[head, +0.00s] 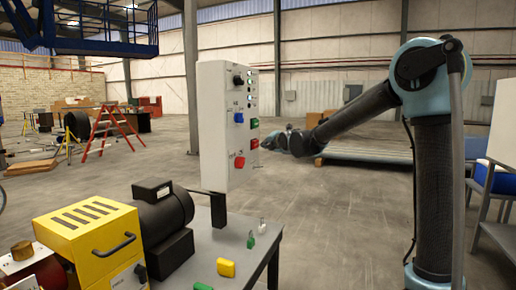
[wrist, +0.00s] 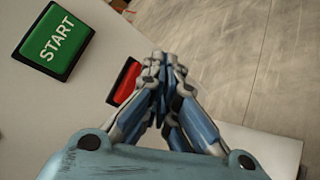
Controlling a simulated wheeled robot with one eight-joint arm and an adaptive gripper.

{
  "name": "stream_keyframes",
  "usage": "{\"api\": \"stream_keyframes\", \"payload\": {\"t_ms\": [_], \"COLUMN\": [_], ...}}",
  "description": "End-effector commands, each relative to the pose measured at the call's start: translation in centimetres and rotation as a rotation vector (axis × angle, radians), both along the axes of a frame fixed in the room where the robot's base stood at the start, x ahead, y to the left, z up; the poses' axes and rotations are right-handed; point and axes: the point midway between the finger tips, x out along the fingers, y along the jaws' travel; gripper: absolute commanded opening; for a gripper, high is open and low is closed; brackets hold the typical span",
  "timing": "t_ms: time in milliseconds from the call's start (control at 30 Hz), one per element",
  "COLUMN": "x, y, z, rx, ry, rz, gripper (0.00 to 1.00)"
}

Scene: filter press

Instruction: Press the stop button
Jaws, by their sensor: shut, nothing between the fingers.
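In the wrist view the green button reads START (wrist: 55,40). The red button (wrist: 124,82) lies to its right, partly hidden by my fingers; no label on it can be read. My gripper (wrist: 162,58) is shut and empty, its fingertips just right of the red button in the picture. I cannot tell whether they touch the panel. In the head view my gripper (head: 272,142) is small beside the box's right face.
Below stands a grey table (head: 225,250) with a yellow machine (head: 90,245) and a black motor (head: 165,215). Open floor lies to the right.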

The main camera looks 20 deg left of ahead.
Motion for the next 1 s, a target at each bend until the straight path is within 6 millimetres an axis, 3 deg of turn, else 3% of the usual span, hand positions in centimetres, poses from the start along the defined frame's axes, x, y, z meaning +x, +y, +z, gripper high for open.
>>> {"api": "stream_keyframes", "payload": {"t_ms": [1000], "x": [-0.1], "y": [1.1], "z": [0.1], "rx": [0.0], "ry": [0.0], "rz": [0.0], "gripper": [0.0]}}
